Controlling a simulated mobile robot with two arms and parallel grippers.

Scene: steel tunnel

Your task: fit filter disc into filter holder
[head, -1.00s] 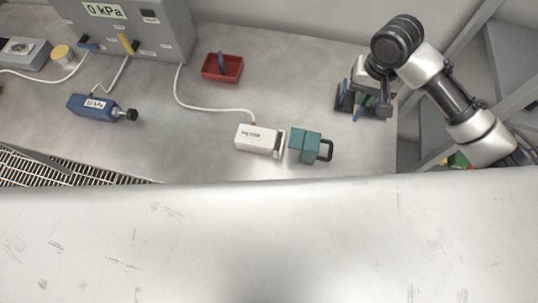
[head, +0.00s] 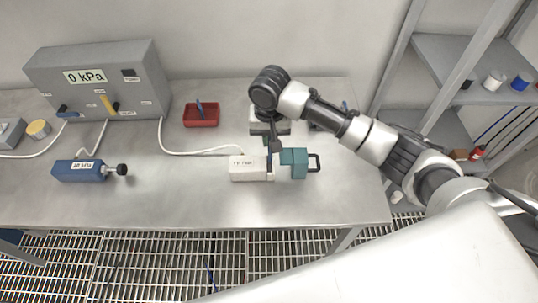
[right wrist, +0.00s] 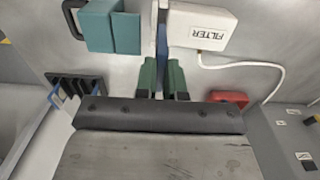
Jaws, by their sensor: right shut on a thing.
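The filter holder is a white box labelled FILTER (head: 247,168) lying on the steel bench, with a teal handled part (head: 293,163) just right of it. In the right wrist view the box (right wrist: 203,26) is right and the teal part (right wrist: 113,27) left. My right gripper (right wrist: 161,70) is shut on a thin blue filter disc (right wrist: 162,48), seen edge-on between its green fingertips. The disc is at the gap between box and teal part; I cannot tell whether it is seated. In the head view the gripper (head: 274,152) points down there. My left gripper is not in view.
A dark rack with blue discs (right wrist: 76,88) stands nearby, partly behind my arm in the head view. A red tray (head: 201,118) holds a blue item. A white hose (head: 180,150) reaches the holder.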

